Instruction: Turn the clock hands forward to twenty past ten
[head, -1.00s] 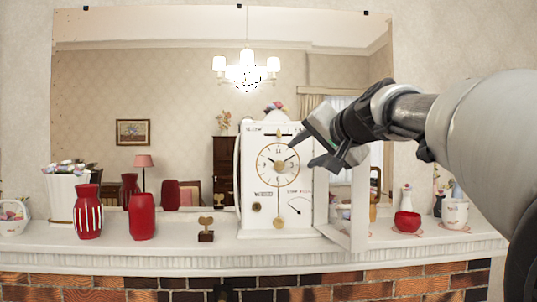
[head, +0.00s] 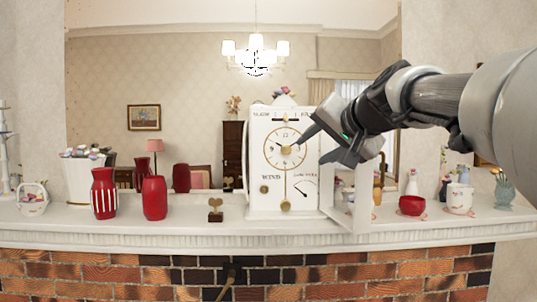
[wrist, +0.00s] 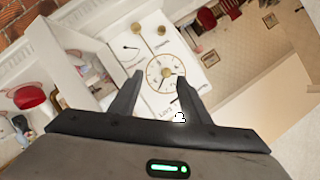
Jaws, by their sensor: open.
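The white clock (head: 257,180) stands on the mantel, its round gold-rimmed dial (head: 276,160) facing me. Its glazed door (head: 362,200) hangs open to the right. My gripper (head: 311,151) is open and empty at the dial's right side. One fingertip overlaps the upper right of the dial; I cannot tell whether it touches. In the wrist view the dial (wrist: 157,84) shows between the two spread fingers of my gripper (wrist: 160,76). The dark hands are small around the gold centre, partly hidden by a finger, and I cannot read their time.
A small heart-topped stand (head: 215,210) and red vases (head: 155,198) are left of the clock. A red bowl (head: 411,205) and a white cup (head: 459,199) are at the right. A large mirror (head: 195,80) is behind. The mantel (head: 240,225) has clear room along its front.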

